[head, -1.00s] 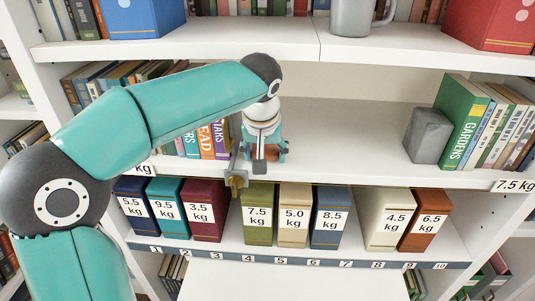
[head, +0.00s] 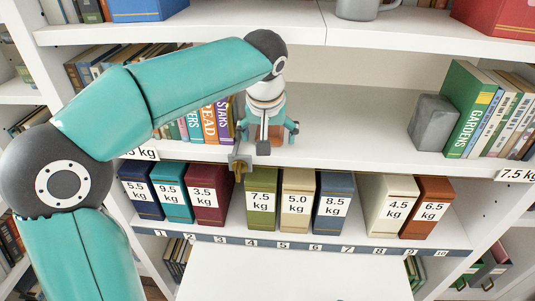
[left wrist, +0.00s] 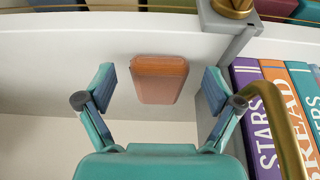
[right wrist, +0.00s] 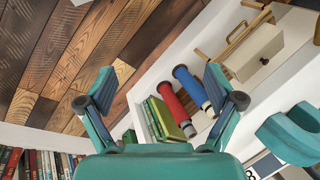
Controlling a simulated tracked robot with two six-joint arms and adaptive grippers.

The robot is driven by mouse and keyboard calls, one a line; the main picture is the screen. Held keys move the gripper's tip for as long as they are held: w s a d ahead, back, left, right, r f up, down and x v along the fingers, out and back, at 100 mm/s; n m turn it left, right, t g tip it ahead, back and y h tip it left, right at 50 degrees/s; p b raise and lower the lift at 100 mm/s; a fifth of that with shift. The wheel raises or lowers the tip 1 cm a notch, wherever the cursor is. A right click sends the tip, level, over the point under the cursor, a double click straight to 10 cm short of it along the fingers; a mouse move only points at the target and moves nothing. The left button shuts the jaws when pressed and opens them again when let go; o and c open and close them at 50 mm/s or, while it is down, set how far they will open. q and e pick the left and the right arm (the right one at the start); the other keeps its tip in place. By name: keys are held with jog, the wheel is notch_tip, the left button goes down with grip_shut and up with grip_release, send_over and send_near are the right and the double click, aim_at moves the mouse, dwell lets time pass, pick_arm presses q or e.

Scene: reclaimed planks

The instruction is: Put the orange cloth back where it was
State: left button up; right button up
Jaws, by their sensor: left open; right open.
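An orange block-like thing (left wrist: 158,80), which may be the folded orange cloth, is on the white middle shelf in the left wrist view. It lies between the spread fingers of my left gripper (left wrist: 158,88), with a gap on each side. In the head view my left gripper (head: 266,138) is over the middle shelf near its front edge, open, and hides most of the orange thing. My right gripper (right wrist: 158,90) is open and empty in its own wrist view, and is out of the head view.
A grey bracket with a brass knob (head: 240,164) stands close beside my left gripper at the shelf edge. Upright books (head: 205,122) are left of it. A grey block (head: 433,123) stands farther right, with bare shelf between. Weight-labelled boxes (head: 262,200) line the shelf below.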

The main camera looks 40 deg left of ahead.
pick_arm(q)
jog(key=v, duration=0.3)
jog(key=shift+d+r, duration=0.1)
jog(key=shift+r, duration=0.1)
jog(key=s+d+b, duration=0.2)
jog(key=s+d, duration=0.4)
jog(key=s, duration=0.4)
jog(key=shift+s+r, duration=0.25)
jog(key=shift+s, duration=0.1)
jog(key=shift+d, duration=0.1)
